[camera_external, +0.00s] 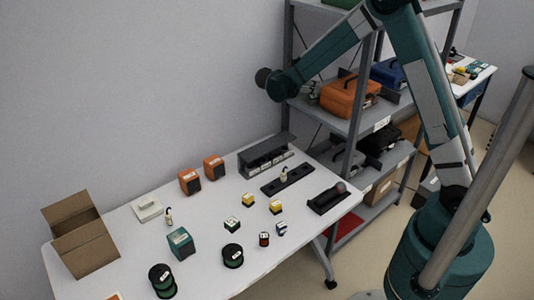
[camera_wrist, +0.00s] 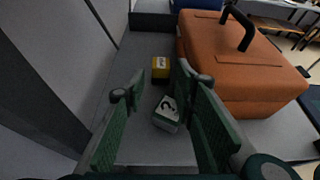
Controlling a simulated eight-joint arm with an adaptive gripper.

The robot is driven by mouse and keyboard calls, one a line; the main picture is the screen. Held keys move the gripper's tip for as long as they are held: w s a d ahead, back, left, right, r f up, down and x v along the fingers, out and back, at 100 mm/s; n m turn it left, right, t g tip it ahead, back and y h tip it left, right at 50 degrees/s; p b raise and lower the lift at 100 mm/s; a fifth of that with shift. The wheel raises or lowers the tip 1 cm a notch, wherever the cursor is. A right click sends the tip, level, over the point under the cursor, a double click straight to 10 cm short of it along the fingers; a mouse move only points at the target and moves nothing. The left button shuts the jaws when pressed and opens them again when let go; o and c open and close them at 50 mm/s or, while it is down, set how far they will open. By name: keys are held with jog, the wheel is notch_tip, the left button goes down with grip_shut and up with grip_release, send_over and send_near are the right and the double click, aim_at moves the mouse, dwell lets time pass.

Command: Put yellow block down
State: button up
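In the wrist view a yellow block (camera_wrist: 161,65) with a dark lower part sits on the grey shelf, beyond my fingertips. My gripper (camera_wrist: 160,87) is open, its two green fingers spread apart. A white-topped block (camera_wrist: 167,110) with a dark mark and greenish side shows between the fingers, seemingly on the shelf; I see no finger clearly touching it. In the external view my arm reaches to the shelf unit, where the gripper is hard to make out. Two more yellow-topped blocks, a left one (camera_external: 248,199) and a right one (camera_external: 276,207), stand on the white table.
An orange toolbox (camera_wrist: 235,60) stands close on the right of the fingers; it also shows in the external view (camera_external: 349,96). A shelf post and wall are at left. The table (camera_external: 210,210) holds speakers, spools, other blocks and an open cardboard box (camera_external: 85,250).

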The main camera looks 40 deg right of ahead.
jog(key=shift+a+r, duration=0.25)
jog(key=shift+a, duration=0.25)
